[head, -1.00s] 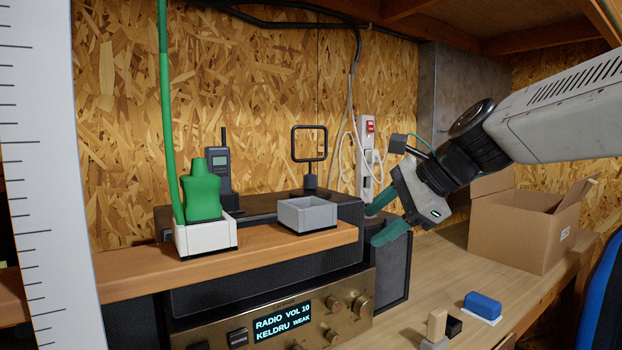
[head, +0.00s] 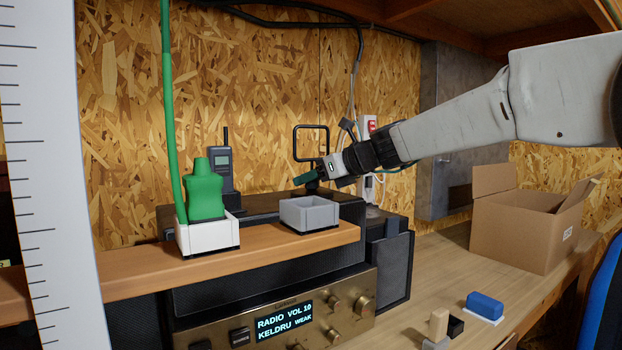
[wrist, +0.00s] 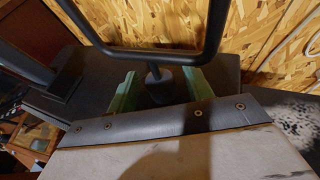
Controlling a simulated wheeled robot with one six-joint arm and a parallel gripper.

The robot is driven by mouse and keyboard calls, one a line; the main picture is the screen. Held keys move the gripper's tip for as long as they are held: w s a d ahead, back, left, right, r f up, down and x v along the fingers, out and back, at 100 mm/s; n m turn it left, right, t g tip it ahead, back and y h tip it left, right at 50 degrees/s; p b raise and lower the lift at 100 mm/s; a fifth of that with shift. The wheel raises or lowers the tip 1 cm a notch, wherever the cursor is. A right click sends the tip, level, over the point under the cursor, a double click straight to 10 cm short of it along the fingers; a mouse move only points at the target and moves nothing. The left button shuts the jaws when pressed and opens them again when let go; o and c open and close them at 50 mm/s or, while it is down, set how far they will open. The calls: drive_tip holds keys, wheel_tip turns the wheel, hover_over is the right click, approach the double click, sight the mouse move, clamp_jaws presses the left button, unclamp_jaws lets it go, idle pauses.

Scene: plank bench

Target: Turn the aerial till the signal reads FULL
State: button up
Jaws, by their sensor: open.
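The aerial (head: 311,138) is a black square loop on a short post, standing on the black box behind the plank shelf. The radio display (head: 284,321) reads "RADIO VOL 10 KELDRU WEAK". My gripper (head: 308,178) is at the base of the aerial, below its loop. In the wrist view my gripper (wrist: 160,92) has its green fingers apart, one on each side of the aerial's post (wrist: 158,78), with gaps visible. The loop (wrist: 150,52) rises close in front of the wrist camera.
A grey tray (head: 309,226) and a white holder (head: 207,240) with a green bottle (head: 204,192) stand on the shelf in front of the aerial. A walkie-talkie (head: 222,170) stands to the left. A cardboard box (head: 520,235) and a blue block (head: 485,305) lie right.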

drive_tip(key=shift+a, duration=0.15)
drive_tip(key=c, duration=1)
drive_tip(key=shift+o, duration=0.2)
drive_tip(key=shift+f, duration=0.1)
drive_tip(key=shift+w+n+g, duration=0.1)
drive_tip(key=shift+n+g, duration=0.2)
drive_tip(key=n+g+y, duration=0.1)
drive_tip(key=n+g, duration=0.2)
drive_tip(key=n+g+y, duration=0.1)
drive_tip(key=n+g, duration=0.2)
drive_tip(key=g, duration=0.1)
drive_tip(key=n+g, duration=0.5)
drive_tip(key=shift+g+h, duration=0.3)
drive_tip(key=shift+h, duration=0.1)
drive_tip(key=shift+g, duration=0.3)
